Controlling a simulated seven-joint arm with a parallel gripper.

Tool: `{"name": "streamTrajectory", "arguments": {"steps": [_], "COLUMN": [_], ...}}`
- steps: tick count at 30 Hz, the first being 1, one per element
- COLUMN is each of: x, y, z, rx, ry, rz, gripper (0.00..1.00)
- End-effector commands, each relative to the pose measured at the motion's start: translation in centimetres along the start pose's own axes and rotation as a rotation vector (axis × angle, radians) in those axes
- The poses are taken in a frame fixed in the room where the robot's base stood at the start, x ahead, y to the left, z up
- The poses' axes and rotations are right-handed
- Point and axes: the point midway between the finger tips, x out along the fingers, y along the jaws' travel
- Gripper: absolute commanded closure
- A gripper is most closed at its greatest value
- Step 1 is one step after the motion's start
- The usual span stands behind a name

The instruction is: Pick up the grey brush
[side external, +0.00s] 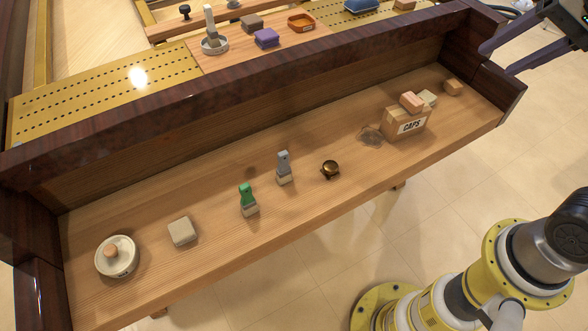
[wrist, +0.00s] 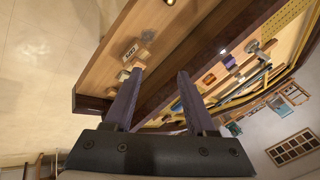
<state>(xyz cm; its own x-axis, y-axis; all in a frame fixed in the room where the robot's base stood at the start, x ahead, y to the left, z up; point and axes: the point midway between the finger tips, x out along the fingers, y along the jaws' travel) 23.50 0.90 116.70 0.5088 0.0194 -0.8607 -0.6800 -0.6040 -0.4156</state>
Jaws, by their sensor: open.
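The grey brush (side external: 283,166) stands upright on the wooden key shelf, near the middle, with its pale bristle block down. I cannot make it out in the wrist view. A green brush (side external: 247,200) of similar shape stands to its left and nearer the front edge. My gripper (side external: 496,60) is at the upper right of the side view, beyond the right end of the shelf and far from the grey brush. In the wrist view my gripper (wrist: 160,72) shows two purple fingers spread apart with nothing between them.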

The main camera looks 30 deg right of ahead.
Motion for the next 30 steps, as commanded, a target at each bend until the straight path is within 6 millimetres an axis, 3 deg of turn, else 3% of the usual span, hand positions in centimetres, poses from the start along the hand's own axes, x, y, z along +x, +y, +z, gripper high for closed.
{"name": "streamTrajectory", "arguments": {"steps": [1,7,14,22,26,30], "x": [0.5,3.7,10.4,21.2,26.9,31.7], "y": [-2.2,-9.6,-17.0,-22.9,-24.0,-23.6], "z": [-0.9,-2.9,-2.5,2.1,5.7,9.6], "rx": [0.089,0.413,0.665,0.803,0.781,0.721], "ry": [-0.018,-0.071,-0.114,-0.135,-0.141,-0.147], "rz": [0.009,0.060,0.157,0.303,0.377,0.449], "gripper": [0.44,0.44,0.44,0.44,0.44,0.44]}}
